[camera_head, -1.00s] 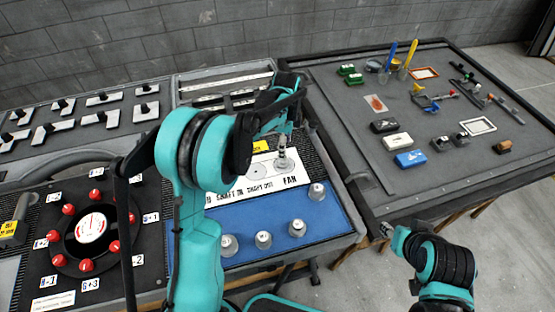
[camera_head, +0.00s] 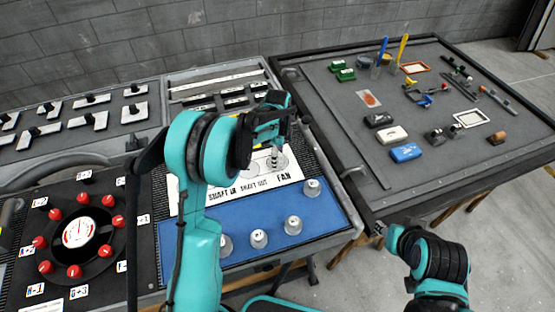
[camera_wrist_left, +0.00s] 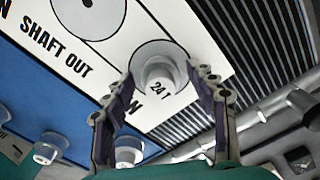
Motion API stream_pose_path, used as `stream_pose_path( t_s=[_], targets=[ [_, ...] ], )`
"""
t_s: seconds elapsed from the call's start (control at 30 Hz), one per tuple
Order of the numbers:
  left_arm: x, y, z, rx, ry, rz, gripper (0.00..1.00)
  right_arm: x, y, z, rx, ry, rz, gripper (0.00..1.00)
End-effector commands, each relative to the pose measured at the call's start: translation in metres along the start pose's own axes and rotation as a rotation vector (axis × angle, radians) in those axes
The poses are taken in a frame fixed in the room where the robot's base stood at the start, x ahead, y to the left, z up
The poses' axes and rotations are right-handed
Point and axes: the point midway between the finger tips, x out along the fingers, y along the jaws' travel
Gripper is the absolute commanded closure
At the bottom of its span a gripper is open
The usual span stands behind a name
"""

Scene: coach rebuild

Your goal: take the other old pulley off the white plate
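A silver-grey pulley (camera_wrist_left: 158,72) with a wide flange and the mark "24 1" sits on the white plate (camera_wrist_left: 60,45) near the word FAN. In the head view the pulley (camera_head: 281,163) is partly hidden by my left gripper (camera_head: 274,157), which is right over it on the white plate (camera_head: 232,193). In the left wrist view my left gripper (camera_wrist_left: 165,85) is open, with one finger to each side of the pulley. I cannot tell whether the fingers touch it. My right gripper (camera_head: 378,229) is small in view, away from the plate, and its opening is unclear.
Several grey pulleys stand on the blue mat (camera_head: 275,222) in front of the plate. A dial panel (camera_head: 100,251) with red knobs lies at the left. A dark table (camera_head: 340,110) with tools, blocks and trays is at the right.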

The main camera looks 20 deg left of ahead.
Motion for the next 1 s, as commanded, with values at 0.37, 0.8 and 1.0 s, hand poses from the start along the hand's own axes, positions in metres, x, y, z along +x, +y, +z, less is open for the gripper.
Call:
stream_pose_path(
  t_s=[0.37, 0.8, 1.0],
  targets=[
    [0.0, 0.0, 0.0, 0.0, 0.0, 0.0, 0.94, 0.0, 0.0, 0.0, 0.0, 0.0, 0.0, 0.6],
    [-0.041, 0.0, 0.0, 0.0, 0.0, 0.0, 0.94, -0.014, 0.0, -0.01, 0.0, 0.0, 0.0, 0.6],
    [-0.069, 0.007, -0.042, 0.006, 0.0, 0.0, 0.94, -0.025, 0.0, -0.018, 0.0, 0.0, 0.0, 0.6]
  ],
)
